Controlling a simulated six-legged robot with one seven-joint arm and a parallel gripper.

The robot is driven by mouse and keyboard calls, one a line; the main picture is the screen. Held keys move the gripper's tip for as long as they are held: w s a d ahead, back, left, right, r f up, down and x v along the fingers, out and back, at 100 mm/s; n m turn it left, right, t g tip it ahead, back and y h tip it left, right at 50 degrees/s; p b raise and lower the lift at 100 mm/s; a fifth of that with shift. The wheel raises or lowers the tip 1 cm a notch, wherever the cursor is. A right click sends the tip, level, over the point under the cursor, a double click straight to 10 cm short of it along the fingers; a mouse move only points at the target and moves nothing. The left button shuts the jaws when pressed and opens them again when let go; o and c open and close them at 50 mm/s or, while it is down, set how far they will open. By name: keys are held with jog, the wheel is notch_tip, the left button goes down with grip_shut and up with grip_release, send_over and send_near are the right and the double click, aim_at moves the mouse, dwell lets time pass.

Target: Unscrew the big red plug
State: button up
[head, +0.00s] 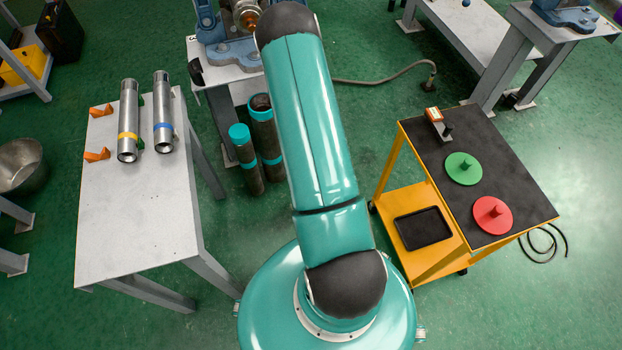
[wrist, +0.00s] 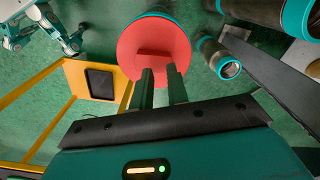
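A big red plug (wrist: 140,45) shows as a wide red disc in the wrist view, just beyond my fingers. A teal surface shows behind its top edge; I cannot tell how the two join. My gripper (wrist: 161,78) has its two dark fingers close together at the disc's lower part, with a raised red handle between them. It looks shut on that handle, though the contact is partly hidden. In the head view my arm hides the gripper and this plug. Another red plug (head: 492,215) lies handle up on the cart's black top, beside a green plug (head: 464,168).
The yellow cart (head: 410,205) with a black tray (head: 423,228) stands right. A grey table (head: 135,225) at left bears two metal pipes (head: 128,120). Dark teal-banded pipes (head: 245,160) stand on the floor near a blue vise (head: 232,52). Green floor lies between.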

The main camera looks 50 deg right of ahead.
jog(key=shift+f, duration=0.6)
jog(key=shift+s+a, duration=0.1)
jog(key=shift+s+a, duration=0.2)
jog(key=shift+s, duration=0.1)
grip_shut()
